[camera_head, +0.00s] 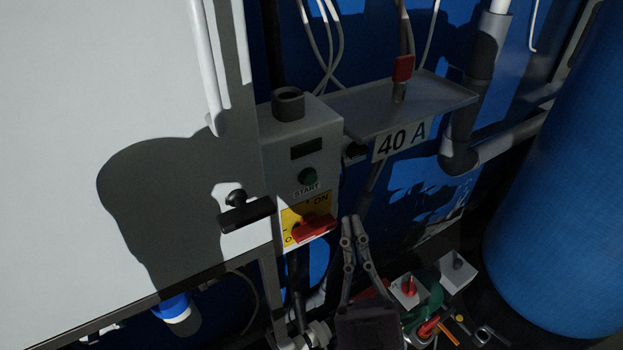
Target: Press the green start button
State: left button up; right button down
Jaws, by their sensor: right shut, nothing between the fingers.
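The green start button (308,176) is on the front of a grey control box (275,155), just above the label START. It looks dark green and sits below a small dark display (306,148). Below the label is a red rotary switch (313,229) on a yellow plate. My right gripper (350,222) is shut and empty. Its fingertips point up, to the right of the red switch and below the button, apart from the button in the picture. My left gripper is not in view.
A grey shelf (430,97) marked 40 A juts out right of the box, with a red-handled part (402,70) on it. A white panel (80,100) with a black latch (246,213) is at left. A blue tank (570,200) stands at right. Several small items lie at bottom right.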

aim_at(310, 178)
jog(key=w+a+b, duration=0.2)
jog(key=w+a, duration=0.3)
jog(key=w, duration=0.2)
jog(key=shift+w+a, duration=0.1)
dwell(1.5)
jog(key=shift+w+a, duration=0.2)
jog(key=shift+w, duration=0.05)
jog(key=shift+w+a+b, duration=0.3)
jog(key=shift+w, duration=0.15)
dwell(0.8)
jog(key=shift+s, duration=0.1)
jog(key=shift+s+d+p, duration=0.4)
jog(key=shift+s+d, duration=0.15)
jog(key=shift+s, duration=0.15)
jog(key=shift+d, duration=0.1)
